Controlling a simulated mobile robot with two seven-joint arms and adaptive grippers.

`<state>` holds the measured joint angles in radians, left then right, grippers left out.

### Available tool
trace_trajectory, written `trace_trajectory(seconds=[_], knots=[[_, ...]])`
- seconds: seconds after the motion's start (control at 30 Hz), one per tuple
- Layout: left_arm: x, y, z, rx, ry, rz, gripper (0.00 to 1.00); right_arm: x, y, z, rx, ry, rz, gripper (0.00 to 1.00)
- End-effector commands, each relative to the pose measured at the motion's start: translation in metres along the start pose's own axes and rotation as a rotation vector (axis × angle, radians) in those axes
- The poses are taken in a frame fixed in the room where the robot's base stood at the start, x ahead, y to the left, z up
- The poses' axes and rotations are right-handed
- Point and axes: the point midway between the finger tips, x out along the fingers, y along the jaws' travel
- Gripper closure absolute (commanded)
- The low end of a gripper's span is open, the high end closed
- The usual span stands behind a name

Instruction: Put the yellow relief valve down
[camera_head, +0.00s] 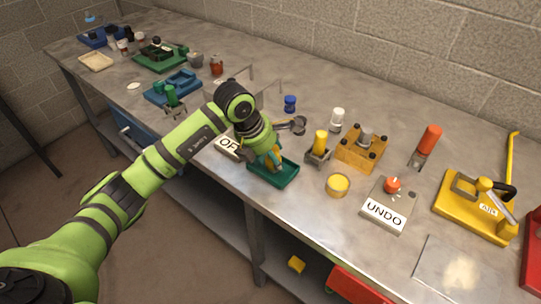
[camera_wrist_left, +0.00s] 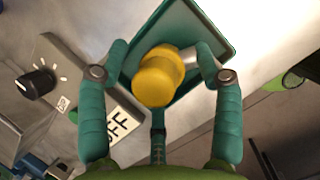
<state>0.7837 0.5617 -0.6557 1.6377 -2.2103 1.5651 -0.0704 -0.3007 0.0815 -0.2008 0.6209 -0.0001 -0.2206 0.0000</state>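The yellow relief valve (camera_wrist_left: 157,78) is between the fingertips of my left gripper (camera_wrist_left: 160,55) in the left wrist view, with a grey metal part showing by the right finger. My left gripper (camera_head: 270,157) looks shut on it, though the contact is partly hidden. The gripper points down over a small green tray (camera_head: 280,178) at the front of the bench. The tray also shows behind the valve in the left wrist view (camera_wrist_left: 215,25). I cannot tell whether the valve touches the tray floor. My right gripper is not in view.
An OFF panel (camera_head: 228,146) with a black knob (camera_wrist_left: 38,82) is left of the tray. A yellow-filled round cup (camera_head: 338,185), an UNDO panel (camera_head: 386,208) and a wooden block (camera_head: 362,151) stand to the right. The bench's front edge is close to the tray.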

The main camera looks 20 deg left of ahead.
Motion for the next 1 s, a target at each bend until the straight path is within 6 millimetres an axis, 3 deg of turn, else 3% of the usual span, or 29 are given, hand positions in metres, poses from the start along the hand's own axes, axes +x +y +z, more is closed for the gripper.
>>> trace_trajectory(seconds=[0.37, 0.8, 1.0], knots=[[-0.008, 0.001, 0.001, 0.0, -0.002, 0.003, 0.33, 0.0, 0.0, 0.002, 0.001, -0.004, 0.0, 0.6], [-0.095, 0.001, 0.001, 0.0, -0.003, 0.004, 0.33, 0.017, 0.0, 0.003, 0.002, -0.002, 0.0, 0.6], [-0.118, 0.001, 0.001, -0.001, -0.001, 0.001, 0.33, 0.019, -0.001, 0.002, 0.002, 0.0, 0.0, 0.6]])
